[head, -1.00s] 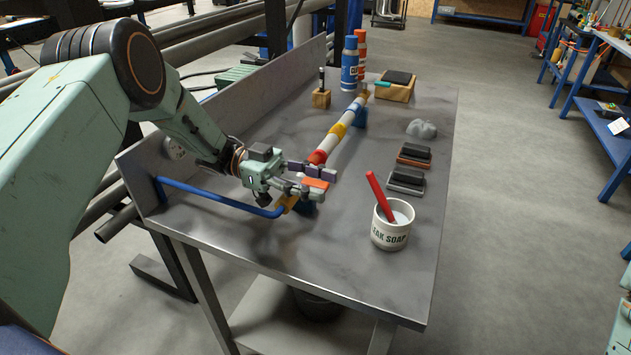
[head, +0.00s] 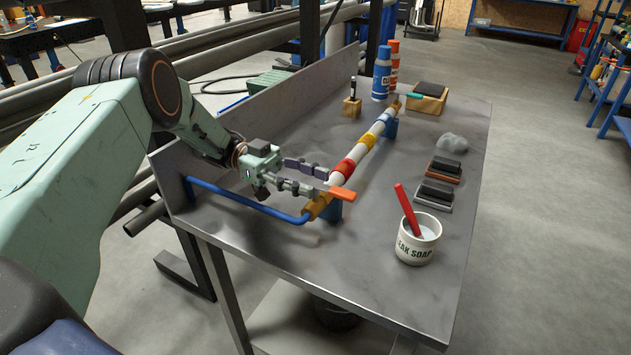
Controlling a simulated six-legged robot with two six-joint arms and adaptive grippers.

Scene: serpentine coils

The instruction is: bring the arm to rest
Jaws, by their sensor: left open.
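My left arm reaches in from the left over the bench (head: 330,270). My left gripper (head: 325,181) is open, its two fingers spread, with nothing seen held between them. Its fingertips are close to the near end of a banded pipe (head: 365,146), beside an orange handle-like piece (head: 342,194). I cannot tell whether the lower fingertip touches that piece. The pipe has white, red, yellow and blue bands and rests on blue supports (head: 391,127). A blue tube (head: 245,203) runs from its near end to the back panel. My right gripper is out of view.
A white soap mug (head: 417,244) with a red-handled tool stands front right. Dark blocks (head: 436,192), a grey lump (head: 452,143), a wooden box (head: 428,102), two bottles (head: 382,74) and a small wooden holder (head: 352,106) stand along the bench. A raised panel (head: 270,98) edges its left side.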

